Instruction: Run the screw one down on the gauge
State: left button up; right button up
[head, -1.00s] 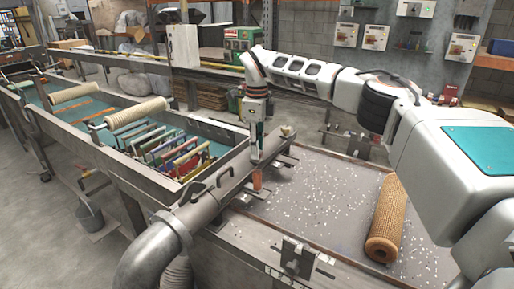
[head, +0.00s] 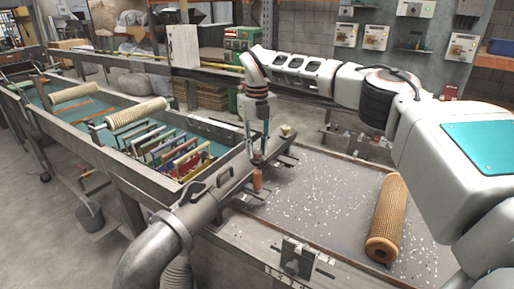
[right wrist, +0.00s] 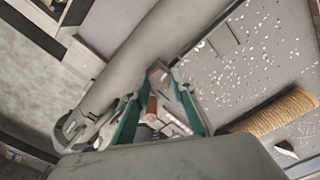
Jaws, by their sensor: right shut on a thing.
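My right gripper (head: 258,152) points down at the metal bar beside the grey pipe. Its green fingers are shut on a small part there, which I take to be the screw; the fingers mostly hide it in the head view. A copper-coloured cylinder (head: 257,180) stands upright just below the fingertips. In the right wrist view a copper-coloured piece (right wrist: 152,109) shows between the fingers of the gripper (right wrist: 160,104), with a dark coiled part near it. I cannot make out a gauge scale. My left gripper is not in view.
A grey pipe (head: 205,205) with clamps runs close along the left of the gripper. A tan mesh tube (head: 386,222) lies on the grey table (head: 320,215), which is strewn with white bits. A long trough (head: 115,165) with rollers and coloured frames lies to the left.

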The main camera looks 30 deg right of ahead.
jog(key=m, duration=0.5)
jog(key=shift+m, duration=0.3)
jog(key=m, duration=0.4)
jog(key=m+b, duration=0.1)
jog(key=m, duration=0.6)
jog(key=shift+m+b, duration=0.4)
jog(key=m+b, duration=0.1)
jog(key=m, duration=0.2)
jog(key=shift+m, duration=1.2)
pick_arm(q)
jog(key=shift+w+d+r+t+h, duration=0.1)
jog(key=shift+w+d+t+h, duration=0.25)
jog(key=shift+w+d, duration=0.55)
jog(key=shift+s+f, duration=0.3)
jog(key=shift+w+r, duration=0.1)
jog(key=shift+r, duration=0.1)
